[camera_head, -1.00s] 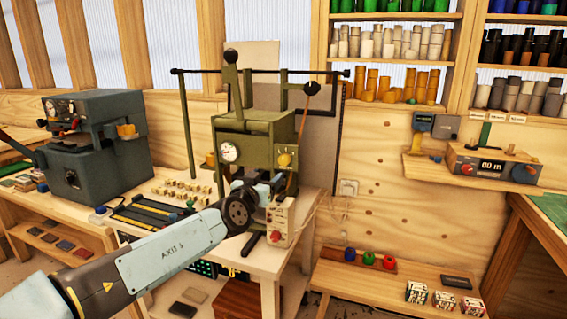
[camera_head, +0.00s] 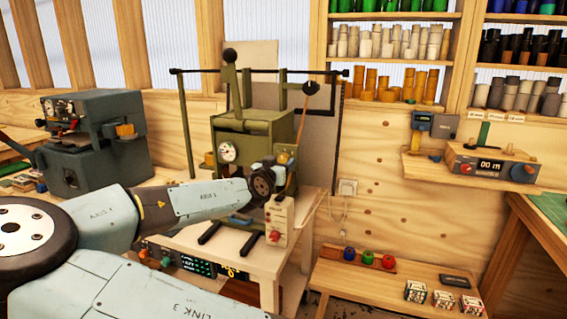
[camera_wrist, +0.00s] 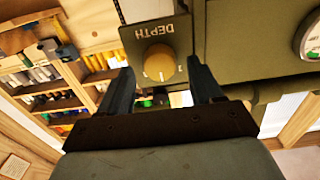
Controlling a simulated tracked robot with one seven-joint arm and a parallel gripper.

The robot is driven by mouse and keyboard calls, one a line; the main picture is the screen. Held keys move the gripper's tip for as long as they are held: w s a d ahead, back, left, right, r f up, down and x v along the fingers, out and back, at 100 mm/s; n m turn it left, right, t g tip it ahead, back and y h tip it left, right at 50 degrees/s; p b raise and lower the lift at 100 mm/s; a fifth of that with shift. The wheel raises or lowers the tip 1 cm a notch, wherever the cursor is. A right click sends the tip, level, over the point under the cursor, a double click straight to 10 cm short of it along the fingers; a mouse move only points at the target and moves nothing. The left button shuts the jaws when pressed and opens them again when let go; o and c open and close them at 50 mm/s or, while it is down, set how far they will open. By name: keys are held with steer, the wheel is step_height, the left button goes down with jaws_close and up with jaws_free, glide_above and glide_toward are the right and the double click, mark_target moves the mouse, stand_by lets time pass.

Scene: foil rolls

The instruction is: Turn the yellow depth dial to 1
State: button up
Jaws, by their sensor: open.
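The yellow depth dial (camera_wrist: 159,62) is a round knob on a dark plate marked DEPTH, upside down in the wrist view. The plate is on the olive-green press (camera_head: 245,135), on the wooden table. My gripper (camera_wrist: 160,66) is open, with one finger on each side of the dial. Gaps show between the fingers and the dial, and it is not held. In the head view my wrist is in front of the press and hides most of the dial area. The dial's scale and setting are too small to read.
A round white gauge (camera_head: 227,151) is on the press front. A pale box with a red knob (camera_head: 275,236) stands at the table's right front. A dark grey machine (camera_head: 95,135) stands at the left. A low bench (camera_head: 350,285) is at the right.

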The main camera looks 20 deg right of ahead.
steer(key=shift+w+d, duration=0.35)
steer(key=shift+w, duration=0.05)
steer(key=shift+c, duration=0.2)
